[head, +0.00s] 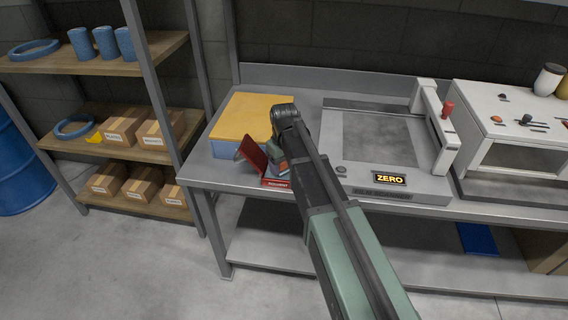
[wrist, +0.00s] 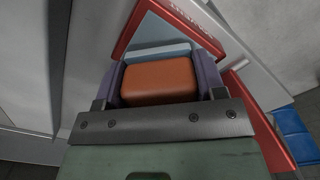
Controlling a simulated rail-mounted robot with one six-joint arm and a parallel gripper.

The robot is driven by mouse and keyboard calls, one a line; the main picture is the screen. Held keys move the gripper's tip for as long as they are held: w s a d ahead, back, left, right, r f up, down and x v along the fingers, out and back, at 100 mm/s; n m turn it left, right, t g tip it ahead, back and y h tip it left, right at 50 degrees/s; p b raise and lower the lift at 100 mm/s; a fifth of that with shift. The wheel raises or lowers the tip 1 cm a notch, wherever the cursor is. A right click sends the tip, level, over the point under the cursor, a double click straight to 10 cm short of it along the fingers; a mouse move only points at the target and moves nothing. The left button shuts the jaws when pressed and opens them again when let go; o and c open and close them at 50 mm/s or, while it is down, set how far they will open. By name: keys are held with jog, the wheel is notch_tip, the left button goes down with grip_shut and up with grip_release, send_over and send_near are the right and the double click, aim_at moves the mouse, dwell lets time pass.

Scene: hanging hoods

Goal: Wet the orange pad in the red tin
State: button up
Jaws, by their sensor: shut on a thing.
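The orange pad (wrist: 158,80) sits between the two purple-grey fingers of my gripper (wrist: 160,85) in the wrist view, and the gripper is shut on it. A light blue strip (wrist: 157,52) shows just beyond the pad. The red tin (head: 277,183) stands at the front left of the bench, with its red lid (head: 252,156) tilted up. In the head view my gripper (head: 280,164) is over or at the tin, mostly hidden by my wrist. The tin's red edge (wrist: 190,16) also shows in the wrist view. I cannot tell whether the pad touches anything in the tin.
A blue block with a yellow-orange top (head: 258,110) stands right behind the tin. To the right is a grey device with a ZERO display (head: 389,179), then a white hood (head: 515,115) with small items on top. Shelves with boxes (head: 122,127) stand at the left.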

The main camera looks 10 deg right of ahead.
notch_tip(320, 180, up, 9)
jog(key=p, duration=0.8)
jog(key=shift+f, duration=0.15)
